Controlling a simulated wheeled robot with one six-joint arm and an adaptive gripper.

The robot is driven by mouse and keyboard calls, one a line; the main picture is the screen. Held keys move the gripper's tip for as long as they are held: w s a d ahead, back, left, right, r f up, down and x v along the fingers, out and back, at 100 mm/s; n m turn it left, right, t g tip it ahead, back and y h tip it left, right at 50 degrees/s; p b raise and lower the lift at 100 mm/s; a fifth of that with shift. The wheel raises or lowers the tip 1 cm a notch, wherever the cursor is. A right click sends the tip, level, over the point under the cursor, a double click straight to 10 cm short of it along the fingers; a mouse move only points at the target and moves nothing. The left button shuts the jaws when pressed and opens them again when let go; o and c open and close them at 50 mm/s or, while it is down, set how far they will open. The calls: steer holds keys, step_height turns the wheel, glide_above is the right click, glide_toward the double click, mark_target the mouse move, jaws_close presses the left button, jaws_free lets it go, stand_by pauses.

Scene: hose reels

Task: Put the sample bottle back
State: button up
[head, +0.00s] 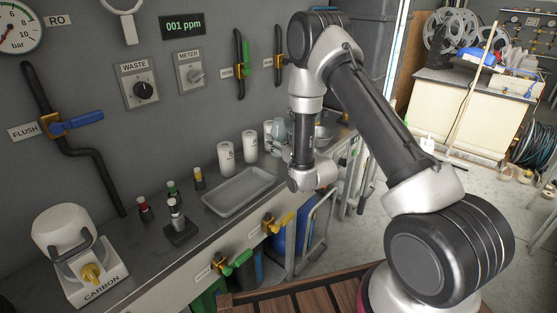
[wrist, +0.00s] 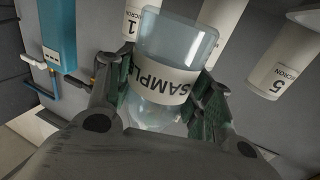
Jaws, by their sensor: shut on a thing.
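The sample bottle is clear and bluish with a white SAMPLE label, and it fills the middle of the wrist view (wrist: 165,45). My gripper (wrist: 165,85) is shut on it, with one finger on each side of its body. The label reads upside down in that view. In the head view the bottle (head: 279,127) shows small at the end of my arm, near the back of the counter beside white canisters. My gripper (head: 281,145) is partly hidden there by my arm. Whether the bottle touches the counter cannot be told.
White canisters (head: 226,159) stand along the wall, one marked 5 MICRON in the wrist view (wrist: 284,75). A grey tray (head: 212,207) lies in front of them. Small capped vials (head: 172,190) and a CARBON housing (head: 62,240) stand further left. Valve handles (head: 283,222) stick out at the counter front.

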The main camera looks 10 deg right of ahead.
steer(key=shift+d+f, duration=0.1)
steer(key=shift+f, duration=2.95)
steer(key=shift+f, duration=0.1)
steer(key=o, duration=1.1)
steer(key=shift+o, duration=0.2)
